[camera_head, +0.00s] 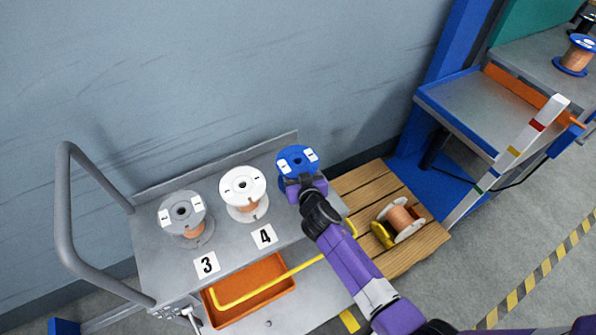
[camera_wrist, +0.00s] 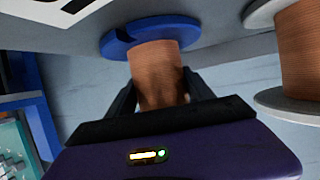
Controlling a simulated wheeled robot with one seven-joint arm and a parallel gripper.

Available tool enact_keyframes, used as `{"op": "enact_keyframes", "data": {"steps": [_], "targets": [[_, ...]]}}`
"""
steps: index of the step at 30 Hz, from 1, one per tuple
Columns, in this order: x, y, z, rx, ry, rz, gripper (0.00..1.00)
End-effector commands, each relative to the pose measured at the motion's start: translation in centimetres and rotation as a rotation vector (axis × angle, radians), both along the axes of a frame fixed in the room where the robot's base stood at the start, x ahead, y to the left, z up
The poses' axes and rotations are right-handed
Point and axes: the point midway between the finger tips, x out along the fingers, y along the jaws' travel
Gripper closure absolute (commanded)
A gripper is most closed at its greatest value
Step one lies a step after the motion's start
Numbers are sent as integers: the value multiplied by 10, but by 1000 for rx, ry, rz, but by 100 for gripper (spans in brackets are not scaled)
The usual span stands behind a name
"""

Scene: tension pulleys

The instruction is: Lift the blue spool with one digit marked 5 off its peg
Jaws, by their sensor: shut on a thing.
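The blue spool (camera_head: 296,158) stands at the right end of the grey cart top, its blue upper flange with white labels facing up. My gripper (camera_head: 300,182) reaches it from the front right. In the wrist view the copper winding of the blue spool (camera_wrist: 157,68) sits between my two fingers, and my gripper (camera_wrist: 160,88) is shut on it. The spool's other blue flange shows by the grey surface; I cannot tell whether it touches. The peg is hidden inside the spool. The spool's number card is hidden by my arm in the head view.
A white spool (camera_head: 243,187) by card 4 (camera_head: 264,236) stands close left of the blue one. A grey spool (camera_head: 182,215) is by card 3 (camera_head: 207,264). An orange tray (camera_head: 258,270) lies in front. A wooden pallet (camera_head: 352,190) with a lying spool is right.

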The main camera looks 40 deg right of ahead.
Motion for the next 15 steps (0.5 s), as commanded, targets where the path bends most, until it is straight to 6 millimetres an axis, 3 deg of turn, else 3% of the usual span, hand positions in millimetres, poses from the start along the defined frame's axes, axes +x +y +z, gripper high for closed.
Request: {"op": "enact_keyframes", "data": {"steps": [15], "targets": [[1, 0, 8, -1, -4, 1, 100]]}}
